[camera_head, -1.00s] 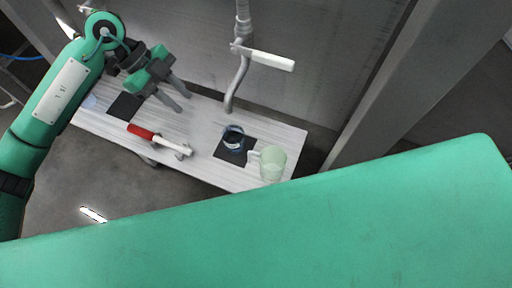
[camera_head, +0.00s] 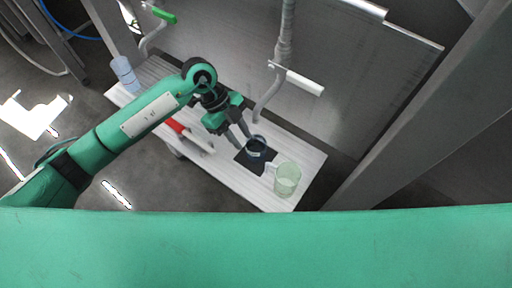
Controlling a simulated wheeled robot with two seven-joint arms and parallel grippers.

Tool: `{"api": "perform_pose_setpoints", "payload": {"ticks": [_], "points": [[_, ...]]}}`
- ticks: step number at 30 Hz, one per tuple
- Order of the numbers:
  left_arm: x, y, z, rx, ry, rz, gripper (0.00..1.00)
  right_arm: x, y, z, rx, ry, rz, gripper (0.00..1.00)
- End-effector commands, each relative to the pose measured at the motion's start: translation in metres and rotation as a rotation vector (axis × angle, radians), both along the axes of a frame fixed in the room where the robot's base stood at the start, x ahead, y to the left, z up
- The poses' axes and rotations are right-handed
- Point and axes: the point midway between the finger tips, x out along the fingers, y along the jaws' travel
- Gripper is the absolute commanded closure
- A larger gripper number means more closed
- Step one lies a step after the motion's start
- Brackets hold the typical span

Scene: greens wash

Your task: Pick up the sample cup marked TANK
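My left gripper (camera_head: 245,139) reaches in from the left, just beside the cup. Its two fingers are apart, with the tips close to the cup's left side. I cannot tell whether they touch it. My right gripper is not in view.
A pale green translucent jug (camera_head: 288,180) stands close to the cup on the right. A red and white tool (camera_head: 196,139) lies left of my gripper. A clear bluish bottle (camera_head: 124,72) stands at the bench's left end. A pipe with a white lever (camera_head: 297,81) rises behind.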

Motion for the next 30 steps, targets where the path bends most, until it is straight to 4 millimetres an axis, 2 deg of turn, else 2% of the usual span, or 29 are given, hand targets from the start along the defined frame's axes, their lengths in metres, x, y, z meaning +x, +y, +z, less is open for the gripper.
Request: {"api": "perform_pose_setpoints", "payload": {"ticks": [1, 3, 9, 15, 20, 30], "points": [[-0.006, -0.005, -0.001, -0.001, 0.006, -0.001, 0.71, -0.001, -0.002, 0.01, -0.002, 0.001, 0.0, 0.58], [-0.011, -0.01, -0.01, -0.001, 0.005, -0.001, 0.71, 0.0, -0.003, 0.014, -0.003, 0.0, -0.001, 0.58], [-0.015, -0.017, -0.027, -0.001, 0.001, 0.0, 0.71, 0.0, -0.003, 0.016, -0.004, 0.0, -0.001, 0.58], [-0.014, -0.017, -0.028, -0.001, 0.001, 0.0, 0.71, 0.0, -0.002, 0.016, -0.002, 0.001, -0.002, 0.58], [-0.014, -0.017, -0.028, -0.001, 0.001, 0.0, 1.0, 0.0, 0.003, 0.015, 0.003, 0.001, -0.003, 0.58], [-0.014, -0.017, -0.027, -0.001, 0.0, 0.001, 1.0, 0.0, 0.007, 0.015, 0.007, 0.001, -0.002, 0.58]]}}
